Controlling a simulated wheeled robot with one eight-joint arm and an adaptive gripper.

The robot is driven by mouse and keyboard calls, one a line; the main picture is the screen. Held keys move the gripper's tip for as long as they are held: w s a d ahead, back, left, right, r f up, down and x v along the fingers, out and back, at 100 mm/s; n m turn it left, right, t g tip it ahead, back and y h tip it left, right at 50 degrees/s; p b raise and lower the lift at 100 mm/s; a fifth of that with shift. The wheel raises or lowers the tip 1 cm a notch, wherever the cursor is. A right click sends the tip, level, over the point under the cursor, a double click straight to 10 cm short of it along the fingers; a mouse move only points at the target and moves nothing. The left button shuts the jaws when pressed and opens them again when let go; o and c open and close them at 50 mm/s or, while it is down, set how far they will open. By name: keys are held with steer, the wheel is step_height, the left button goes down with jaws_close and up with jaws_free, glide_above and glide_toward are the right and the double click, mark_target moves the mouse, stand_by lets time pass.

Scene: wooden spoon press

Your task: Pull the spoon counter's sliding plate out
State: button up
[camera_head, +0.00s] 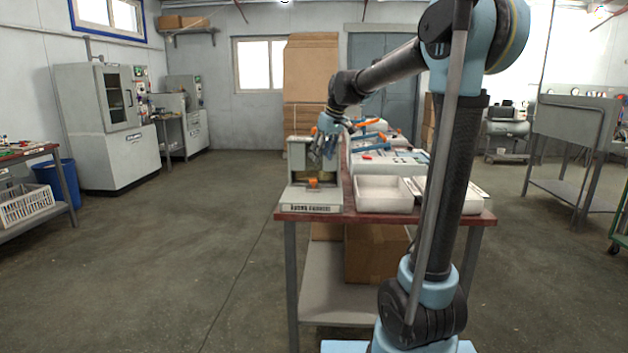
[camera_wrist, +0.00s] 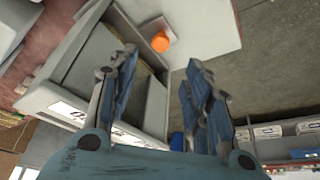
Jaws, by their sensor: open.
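The spoon counter (camera_head: 298,158) is a pale grey upright machine on the left end of the red-topped table (camera_head: 385,217). An orange knob (camera_head: 313,183) sits low on its front, above a labelled base. In the wrist view the orange knob (camera_wrist: 160,41) stands beside a pale flat base surface (camera_wrist: 205,25), beyond my fingertips. The sliding plate cannot be clearly told apart from the machine. My gripper (camera_head: 325,156) points down over the counter and hides part of it. In the wrist view my gripper (camera_wrist: 160,65) is open and empty, its blue-padded fingers apart.
White trays (camera_head: 383,193) stand on the table to the right of the counter. Blue-handled equipment (camera_head: 370,138) lies behind them. Cardboard boxes (camera_head: 375,255) sit on the lower shelf. The floor left of the table is clear.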

mark_target(314, 180)
steer(key=x, duration=1.1)
steer(key=shift+f, duration=0.1)
